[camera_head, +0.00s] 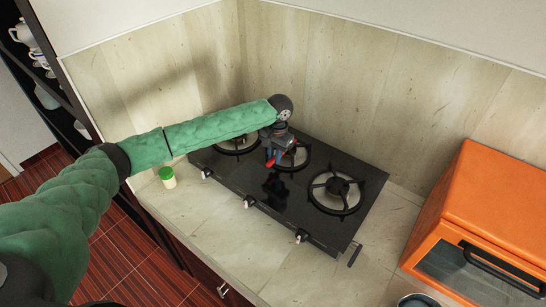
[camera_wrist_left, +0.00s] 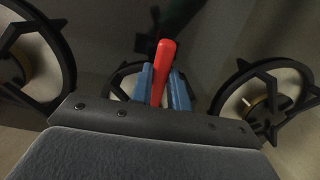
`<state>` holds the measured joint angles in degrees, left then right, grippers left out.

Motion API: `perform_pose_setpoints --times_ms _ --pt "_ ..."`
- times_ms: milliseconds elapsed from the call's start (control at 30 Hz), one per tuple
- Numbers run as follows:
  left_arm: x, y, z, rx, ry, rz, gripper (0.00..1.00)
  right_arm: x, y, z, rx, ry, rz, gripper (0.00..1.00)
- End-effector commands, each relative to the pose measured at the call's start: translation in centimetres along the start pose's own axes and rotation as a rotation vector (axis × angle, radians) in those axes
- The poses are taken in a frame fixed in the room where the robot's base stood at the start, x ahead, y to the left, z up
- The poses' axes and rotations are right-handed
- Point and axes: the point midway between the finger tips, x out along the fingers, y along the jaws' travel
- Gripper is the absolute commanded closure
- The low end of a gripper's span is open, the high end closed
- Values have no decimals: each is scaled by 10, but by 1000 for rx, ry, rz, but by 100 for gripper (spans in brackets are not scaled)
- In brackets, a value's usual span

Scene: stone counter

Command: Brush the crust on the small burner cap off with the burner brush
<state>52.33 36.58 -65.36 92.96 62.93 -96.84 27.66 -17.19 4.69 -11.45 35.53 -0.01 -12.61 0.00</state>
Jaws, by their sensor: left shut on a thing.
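My left gripper (camera_head: 274,157) is over the middle burner of the black cooktop (camera_head: 270,205). It is shut on the red handle of the burner brush (camera_head: 287,158). In the left wrist view the red brush handle (camera_wrist_left: 163,62) stands up between the two blue fingers of the gripper (camera_wrist_left: 162,85). The bristle end is hidden. The middle burner (camera_head: 303,158) is partly covered by my gripper, so its cap and any crust on it cannot be made out. My right gripper is not in view.
A right burner (camera_head: 338,188) and a back left burner (camera_head: 237,142) flank the middle one. Knobs line the cooktop's front edge. A green-lidded jar (camera_head: 167,177) stands at left on the counter. An orange oven (camera_head: 490,215) stands at right. Walls close off the back.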

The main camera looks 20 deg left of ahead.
Motion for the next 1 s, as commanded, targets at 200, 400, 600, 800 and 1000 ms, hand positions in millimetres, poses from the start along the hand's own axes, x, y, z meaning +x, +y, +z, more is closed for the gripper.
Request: perform_pose_setpoints --times_ms 200,400,600,800,1000 --pt "1 0 3 0 0 0 100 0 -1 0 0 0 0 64" --pt "3 -1 12 0 -1 0 100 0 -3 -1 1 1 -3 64" --pt "4 -1 21 0 -1 0 100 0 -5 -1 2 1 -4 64" --pt "5 0 22 0 -1 0 100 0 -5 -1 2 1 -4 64" --pt "3 0 14 0 0 0 100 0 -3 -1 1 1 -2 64"
